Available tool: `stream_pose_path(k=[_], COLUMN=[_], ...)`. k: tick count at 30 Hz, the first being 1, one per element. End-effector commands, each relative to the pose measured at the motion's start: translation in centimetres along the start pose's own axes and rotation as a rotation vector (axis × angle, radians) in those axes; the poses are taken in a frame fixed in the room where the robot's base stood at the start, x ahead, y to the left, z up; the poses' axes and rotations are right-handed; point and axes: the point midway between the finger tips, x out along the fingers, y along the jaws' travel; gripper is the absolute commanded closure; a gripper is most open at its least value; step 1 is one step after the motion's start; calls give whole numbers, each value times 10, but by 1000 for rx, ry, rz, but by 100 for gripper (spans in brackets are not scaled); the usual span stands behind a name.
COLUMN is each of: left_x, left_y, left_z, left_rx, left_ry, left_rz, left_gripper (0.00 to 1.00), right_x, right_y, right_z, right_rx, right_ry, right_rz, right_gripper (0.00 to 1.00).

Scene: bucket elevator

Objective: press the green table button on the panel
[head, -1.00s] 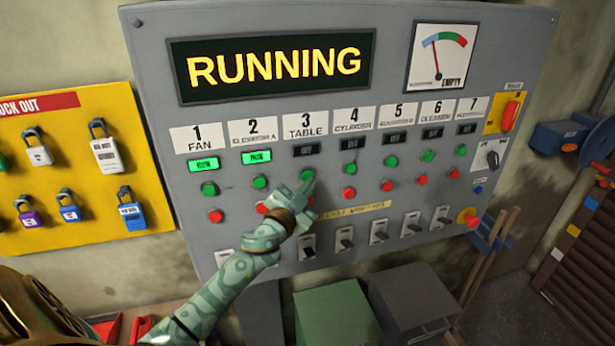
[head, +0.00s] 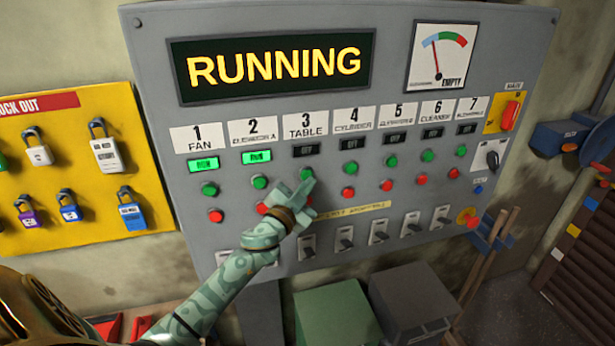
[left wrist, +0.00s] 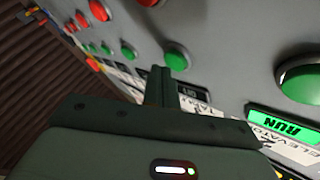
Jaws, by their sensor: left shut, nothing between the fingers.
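The grey panel (head: 400,255) fills the middle of the head view. Its column 3, labelled TABLE, has a green table button (head: 306,174) under a dark lamp (head: 306,150). My left gripper (head: 307,188) is shut and empty, with its tips just below that button in the picture. In the left wrist view the shut fingers (left wrist: 162,80) are beside the green table button (left wrist: 177,57); I cannot tell whether they touch it. The red button of that column is mostly hidden behind my gripper. My right gripper is not in view.
Green buttons for elevator A (head: 260,182) and cylinder (head: 349,168) flank the table button. The fan lamp (head: 204,165) and elevator A lamp (head: 257,157) glow green. The display (head: 275,66) reads RUNNING. A yellow padlock board (head: 75,170) hangs at left.

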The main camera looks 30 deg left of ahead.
Motion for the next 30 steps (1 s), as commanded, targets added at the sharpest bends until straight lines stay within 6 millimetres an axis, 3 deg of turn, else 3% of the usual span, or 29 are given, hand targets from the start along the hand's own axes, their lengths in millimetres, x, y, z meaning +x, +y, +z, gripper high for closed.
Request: stream_pose_path(k=[30], left_x=[6], left_y=[-5], left_z=[5], left_rx=[0], left_ry=[0], left_rz=[-1], left_gripper=[100], right_x=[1], right_y=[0], right_z=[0], right_rx=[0], right_ry=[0], right_rz=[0], right_gripper=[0])
